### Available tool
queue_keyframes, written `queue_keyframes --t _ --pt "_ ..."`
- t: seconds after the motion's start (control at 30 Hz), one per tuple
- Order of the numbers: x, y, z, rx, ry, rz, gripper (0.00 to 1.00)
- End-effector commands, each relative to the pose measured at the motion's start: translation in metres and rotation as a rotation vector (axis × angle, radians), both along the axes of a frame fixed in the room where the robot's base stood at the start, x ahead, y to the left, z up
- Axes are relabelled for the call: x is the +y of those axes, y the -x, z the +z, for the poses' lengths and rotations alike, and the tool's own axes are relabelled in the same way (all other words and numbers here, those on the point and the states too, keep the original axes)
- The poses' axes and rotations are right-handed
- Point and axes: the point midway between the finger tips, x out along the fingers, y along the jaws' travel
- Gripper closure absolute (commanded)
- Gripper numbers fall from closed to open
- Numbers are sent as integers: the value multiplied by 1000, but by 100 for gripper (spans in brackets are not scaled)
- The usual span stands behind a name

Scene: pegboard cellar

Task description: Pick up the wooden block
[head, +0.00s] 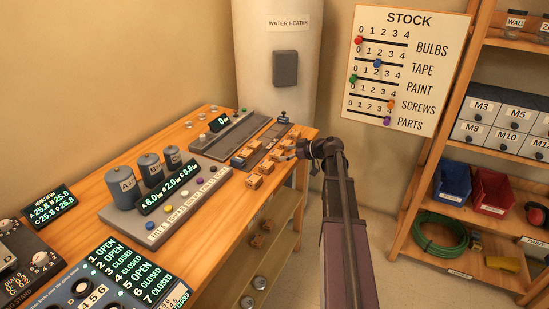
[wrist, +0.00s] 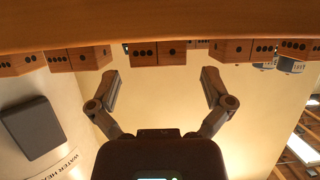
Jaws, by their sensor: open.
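Several small wooden blocks (head: 254,182) sit along the right part of the workbench in the head view; I cannot tell which one the task means. In the wrist view, where the scene looks upside down, blocks with black dots line the bench edge.
The wooden workbench (head: 112,178) carries a balance with grey cylinders (head: 121,187), displays and a dark rail (head: 236,135). A water heater (head: 275,85) stands behind. A shelf unit (head: 420,170) with bins is at right. Open shelves with more small blocks are under the bench.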

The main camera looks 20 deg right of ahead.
Motion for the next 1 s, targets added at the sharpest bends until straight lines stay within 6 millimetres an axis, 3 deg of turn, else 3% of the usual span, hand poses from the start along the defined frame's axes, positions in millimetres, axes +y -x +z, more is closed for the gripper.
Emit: queue_keyframes --t 0.3,0.93,1.0 --pt "19 -25 -14 0 0 1 0" --pt "21 -27 -14 0 0 0 0" --pt "21 -27 -14 0 0 0 18"
